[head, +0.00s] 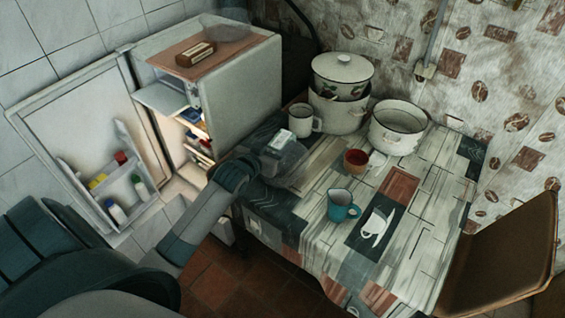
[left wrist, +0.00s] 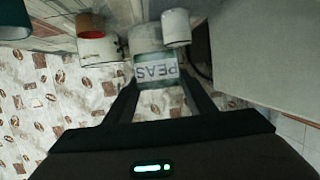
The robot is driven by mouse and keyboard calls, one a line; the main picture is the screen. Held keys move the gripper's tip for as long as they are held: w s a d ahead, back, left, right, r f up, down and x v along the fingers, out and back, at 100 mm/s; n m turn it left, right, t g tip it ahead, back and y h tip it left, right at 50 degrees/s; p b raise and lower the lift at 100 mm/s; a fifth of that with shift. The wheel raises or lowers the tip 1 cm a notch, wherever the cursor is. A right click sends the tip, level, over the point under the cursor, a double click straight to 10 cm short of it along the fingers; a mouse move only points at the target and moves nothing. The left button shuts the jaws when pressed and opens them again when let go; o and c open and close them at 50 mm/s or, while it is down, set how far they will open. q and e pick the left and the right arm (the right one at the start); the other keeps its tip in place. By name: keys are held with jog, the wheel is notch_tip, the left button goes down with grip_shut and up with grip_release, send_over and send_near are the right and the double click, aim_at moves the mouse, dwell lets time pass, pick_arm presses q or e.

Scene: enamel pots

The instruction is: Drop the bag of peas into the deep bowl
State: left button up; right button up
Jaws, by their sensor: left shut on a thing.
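My left gripper (head: 278,155) is shut on the bag of peas (head: 284,138), above the left part of the table. In the left wrist view the bag's label (left wrist: 157,70), reading PEAS, sits between the two fingers (left wrist: 160,88). The white deep bowl (head: 396,142) with a dark rim stands at the back right of the table, apart from the bag and to its right. It seems to show in the left wrist view too (left wrist: 98,50). My right gripper is not in view.
A white mug (head: 300,121) stands just behind the bag. A lidded pot stack (head: 338,112) stands between mug and bowl. The open fridge (head: 240,85) is at left, a chair (head: 505,260) at right.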

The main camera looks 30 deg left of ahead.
aim_at(270, 141)
pick_arm(q)
jog(key=shift+w+a+f+n+y, duration=0.1)
jog(key=shift+w+a+n+y, duration=0.1)
jog(key=shift+w+a, duration=0.3)
jog(key=shift+w+a+f+n+y, duration=0.1)
jog(key=shift+w+a+y, duration=0.1)
jog(key=shift+a, duration=0.5)
jog(key=shift+w+a, duration=0.1)
jog(key=shift+a, duration=0.1)
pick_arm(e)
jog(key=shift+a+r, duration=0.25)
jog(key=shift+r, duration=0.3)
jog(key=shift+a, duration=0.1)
pick_arm(q)
jog(key=shift+f, duration=0.15)
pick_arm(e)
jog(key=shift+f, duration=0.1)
